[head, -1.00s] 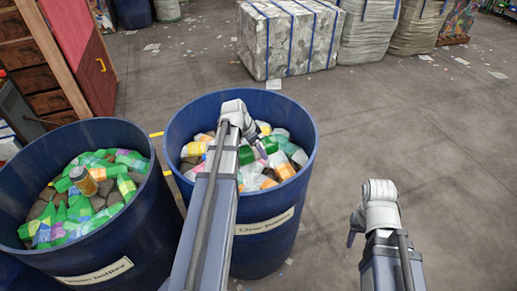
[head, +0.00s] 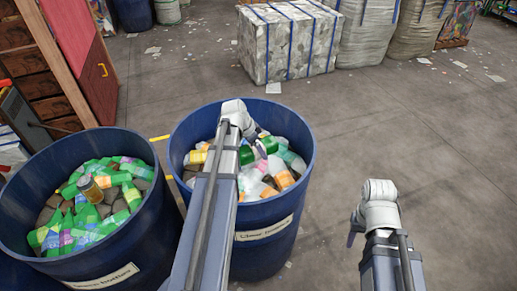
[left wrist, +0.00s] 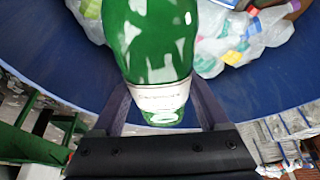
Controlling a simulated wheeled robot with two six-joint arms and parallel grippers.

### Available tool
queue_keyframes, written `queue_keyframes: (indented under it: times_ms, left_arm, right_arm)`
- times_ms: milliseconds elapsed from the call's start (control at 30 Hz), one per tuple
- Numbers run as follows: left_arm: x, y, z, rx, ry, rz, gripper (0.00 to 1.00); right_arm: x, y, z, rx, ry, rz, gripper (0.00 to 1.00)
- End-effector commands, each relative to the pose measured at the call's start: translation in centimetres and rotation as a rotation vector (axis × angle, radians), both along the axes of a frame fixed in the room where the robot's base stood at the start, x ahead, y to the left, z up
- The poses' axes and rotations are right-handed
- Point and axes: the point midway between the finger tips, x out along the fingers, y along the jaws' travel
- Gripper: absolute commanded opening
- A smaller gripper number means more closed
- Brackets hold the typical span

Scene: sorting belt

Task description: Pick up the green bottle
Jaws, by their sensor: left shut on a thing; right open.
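The green bottle (left wrist: 160,45) with a white label fills the upper middle of the left wrist view. My left gripper (left wrist: 160,112) is shut on it, with one finger on each side near the label. In the head view my left gripper (head: 258,142) is over the right blue bin (head: 263,262); its arm and hand hide most of the bottle, with only some green showing beside the fingers. My right gripper (head: 353,236) is open and empty, over bare floor right of that bin.
The right bin holds mostly clear bottles with coloured labels. The left blue bin (head: 147,232) holds green bottles and an amber can-like item (head: 90,189). A strapped bale (head: 288,42) and large sacks (head: 365,35) stand behind. The floor on the right is clear apart from scraps.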

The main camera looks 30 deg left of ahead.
Motion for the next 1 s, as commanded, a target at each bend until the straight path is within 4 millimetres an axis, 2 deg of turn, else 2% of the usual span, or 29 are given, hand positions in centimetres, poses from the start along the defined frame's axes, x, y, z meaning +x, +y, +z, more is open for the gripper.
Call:
queue_keyframes:
  times_ms: [33,400,1000]
  left_arm:
    - [0.0,0.0,1.0,0.000,0.000,0.000,0.25]
    - [0.0,0.0,3.8,0.000,0.000,0.000,0.25]
    - [0.0,0.0,4.0,0.000,0.000,0.000,0.25]
  right_arm:
    - [0.0,0.0,1.0,0.000,0.000,0.000,0.50]
    - [0.0,0.0,3.8,0.000,0.000,0.000,0.50]
    - [0.0,0.0,4.0,0.000,0.000,0.000,0.50]
